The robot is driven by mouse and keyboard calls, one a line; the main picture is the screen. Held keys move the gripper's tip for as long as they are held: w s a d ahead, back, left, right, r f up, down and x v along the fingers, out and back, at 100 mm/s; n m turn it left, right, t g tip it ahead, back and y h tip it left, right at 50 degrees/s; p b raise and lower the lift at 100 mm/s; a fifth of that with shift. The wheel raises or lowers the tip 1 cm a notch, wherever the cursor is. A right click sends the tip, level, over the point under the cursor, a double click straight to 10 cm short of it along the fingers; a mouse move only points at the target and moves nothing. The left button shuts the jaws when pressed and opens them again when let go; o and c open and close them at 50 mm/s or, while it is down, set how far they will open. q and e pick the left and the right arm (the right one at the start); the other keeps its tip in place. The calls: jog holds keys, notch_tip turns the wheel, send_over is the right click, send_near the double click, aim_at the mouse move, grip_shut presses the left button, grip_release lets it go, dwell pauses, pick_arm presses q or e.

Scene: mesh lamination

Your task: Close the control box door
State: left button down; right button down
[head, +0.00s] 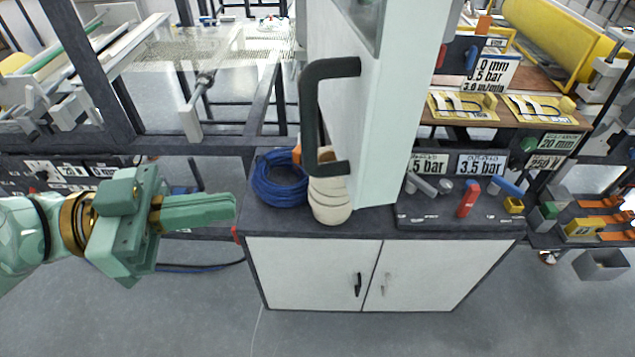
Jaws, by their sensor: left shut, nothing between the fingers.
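The control box door (388,130) is a tall pale panel in the middle of the head view, running out of the top edge. It looks swung out towards me, seen at a steep angle. A dark bar handle (309,110) stands out on its left side. The rest of the control box is cut off or hidden, so I cannot tell its opening. My left gripper (232,207) is green, its fingers shut and empty, pointing right. It is left of the door and lower than the handle, apart from both. My right gripper is not in view.
A low cabinet (308,262) with white doors stands below. On its dark top are a blue cable coil (279,180), beige rolls (331,205) and a red-handled valve (468,198). A dark frame stands behind at left. Open floor (200,310) lies in front.

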aim_at(348, 190)
pick_arm(q)
jog(key=d+p, duration=0.2)
jog(key=d, duration=0.1)
jog(key=w+d+p, duration=0.1)
jog(key=d+p, duration=0.1)
jog(key=d, duration=0.2)
jog(key=w+d+p, duration=0.1)
jog(key=d+p, duration=0.2)
jog(key=shift+d+r, duration=0.25)
jog(key=shift+d, duration=0.1)
jog(key=shift+w+d+f, duration=0.2)
jog(key=shift+d+f, duration=0.05)
jog(key=shift+d, duration=0.25)
jog(key=shift+p, duration=0.3)
